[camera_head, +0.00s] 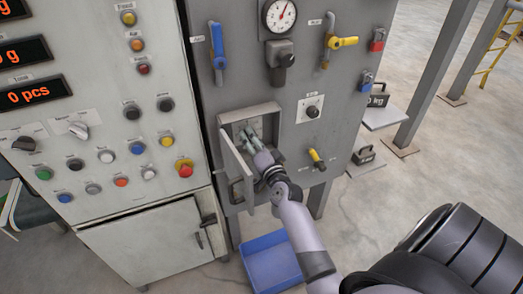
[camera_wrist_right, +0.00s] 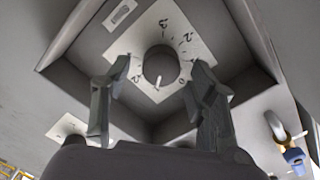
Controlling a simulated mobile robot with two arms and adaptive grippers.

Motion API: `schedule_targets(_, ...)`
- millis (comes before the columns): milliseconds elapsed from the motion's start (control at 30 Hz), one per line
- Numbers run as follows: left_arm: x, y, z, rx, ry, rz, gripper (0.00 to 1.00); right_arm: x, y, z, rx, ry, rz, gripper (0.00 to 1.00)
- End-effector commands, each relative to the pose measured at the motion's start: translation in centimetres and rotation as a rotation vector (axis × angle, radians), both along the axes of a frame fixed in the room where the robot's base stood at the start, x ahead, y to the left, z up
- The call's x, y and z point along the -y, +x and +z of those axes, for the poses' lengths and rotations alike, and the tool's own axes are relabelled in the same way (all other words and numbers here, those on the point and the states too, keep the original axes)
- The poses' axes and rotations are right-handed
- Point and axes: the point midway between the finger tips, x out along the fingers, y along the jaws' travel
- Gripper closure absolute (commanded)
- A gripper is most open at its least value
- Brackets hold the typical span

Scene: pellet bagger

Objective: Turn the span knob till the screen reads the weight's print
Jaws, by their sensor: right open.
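In the right wrist view a round dark knob (camera_wrist_right: 159,64) sits on a white numbered dial plate (camera_wrist_right: 148,30) inside an open box. Its white mark points toward the bottom of the picture. My right gripper (camera_head: 250,136) reaches into this box (camera_head: 249,111) on the grey cabinet. Its open fingers stand on either side of the knob; I cannot tell whether they touch it. In the head view the gripper hides the knob. Orange screens (camera_head: 38,94) at the left edge are partly cut off; the lowest reads 0 pcs. My left gripper is out of view.
The box's door (camera_head: 235,163) hangs open left of my right arm. A yellow-handled lever (camera_head: 317,159), a black knob (camera_head: 312,112) and a blue lever (camera_head: 217,52) stick out nearby. A blue bin (camera_head: 271,266) stands below. Open floor lies at right.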

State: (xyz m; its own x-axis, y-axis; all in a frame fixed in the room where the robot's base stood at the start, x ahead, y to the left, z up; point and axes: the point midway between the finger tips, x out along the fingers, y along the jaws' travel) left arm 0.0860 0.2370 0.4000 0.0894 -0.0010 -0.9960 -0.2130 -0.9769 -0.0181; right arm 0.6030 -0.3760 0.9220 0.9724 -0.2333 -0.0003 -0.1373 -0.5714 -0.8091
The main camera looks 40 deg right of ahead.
Motion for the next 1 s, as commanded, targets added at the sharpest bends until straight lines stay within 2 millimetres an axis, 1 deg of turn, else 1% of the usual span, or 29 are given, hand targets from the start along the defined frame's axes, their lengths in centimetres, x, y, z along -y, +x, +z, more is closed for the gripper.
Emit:
schedule_targets(33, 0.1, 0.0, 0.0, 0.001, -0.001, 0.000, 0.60, -0.2, -1.0, -0.1, -0.003, 0.000, -0.001, 0.47)
schedule_targets(300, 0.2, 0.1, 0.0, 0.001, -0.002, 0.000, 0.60, -1.5, -6.7, -0.1, -0.003, -0.001, -0.001, 0.47)
schedule_targets(400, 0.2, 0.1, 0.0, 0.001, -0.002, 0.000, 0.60, -1.9, -8.3, -0.1, -0.004, -0.002, -0.001, 0.47)
schedule_targets(500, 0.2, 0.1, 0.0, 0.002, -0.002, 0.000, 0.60, -2.2, -9.4, -0.1, -0.003, -0.001, 0.000, 0.47)
schedule_targets(667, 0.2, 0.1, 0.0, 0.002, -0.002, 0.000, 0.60, -2.4, -10.2, 0.0, 0.001, 0.000, -0.001, 0.47)
schedule_targets(1000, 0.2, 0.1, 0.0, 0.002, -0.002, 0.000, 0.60, -2.4, -10.2, 0.0, 0.000, 0.000, -0.001, 0.47)
